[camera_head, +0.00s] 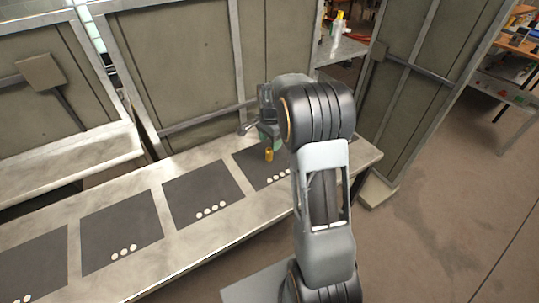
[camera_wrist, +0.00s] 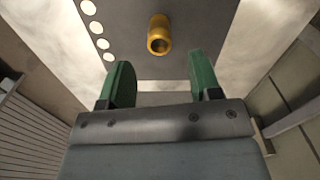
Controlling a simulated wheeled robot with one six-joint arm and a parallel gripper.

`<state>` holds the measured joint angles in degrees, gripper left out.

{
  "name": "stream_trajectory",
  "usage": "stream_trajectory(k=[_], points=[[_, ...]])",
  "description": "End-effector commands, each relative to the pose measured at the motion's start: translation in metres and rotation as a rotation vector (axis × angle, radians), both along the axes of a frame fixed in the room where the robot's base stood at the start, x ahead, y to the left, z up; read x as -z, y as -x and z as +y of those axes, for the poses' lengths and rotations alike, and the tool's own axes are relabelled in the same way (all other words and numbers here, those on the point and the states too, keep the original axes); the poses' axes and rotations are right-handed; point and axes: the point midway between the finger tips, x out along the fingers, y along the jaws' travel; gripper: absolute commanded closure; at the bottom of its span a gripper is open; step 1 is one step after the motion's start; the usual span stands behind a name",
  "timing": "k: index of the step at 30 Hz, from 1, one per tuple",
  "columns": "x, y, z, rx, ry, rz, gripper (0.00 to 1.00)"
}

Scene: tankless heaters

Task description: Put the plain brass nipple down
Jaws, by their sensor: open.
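The plain brass nipple (camera_head: 269,155) is on the rightmost dark mat (camera_head: 245,157) of the bench in the head view. It looks upright there. In the wrist view the nipple (camera_wrist: 159,30) shows as a short golden tube with a dark open end, on the dark mat (camera_wrist: 190,15). My gripper (camera_wrist: 160,80) is open, its two green fingers apart with nothing between them. The nipple lies beyond the fingertips, roughly centred on the gap and clear of both fingers. In the head view my gripper (camera_head: 268,134) is just behind the nipple, partly hidden by my arm.
Several dark mats with rows of white dots (camera_head: 211,211) lie along the pale bench (camera_head: 184,254); those to the left look bare. Grey panels (camera_head: 180,70) stand behind the bench. A shelf with a yellow-topped bottle (camera_head: 337,25) is further back.

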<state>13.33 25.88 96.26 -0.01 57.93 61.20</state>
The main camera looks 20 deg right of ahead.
Motion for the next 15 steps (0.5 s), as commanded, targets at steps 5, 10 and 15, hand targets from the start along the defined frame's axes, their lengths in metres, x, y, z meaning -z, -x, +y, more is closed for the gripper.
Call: stream_trajectory(k=[5, 10, 15], points=[[0.012, 0.0, 0.0, -0.001, 0.0, 0.0, 0.42], [0.025, 0.001, 0.002, -0.002, 0.0, 0.002, 0.42], [0.049, 0.001, 0.005, -0.002, 0.0, 0.002, 0.42]])
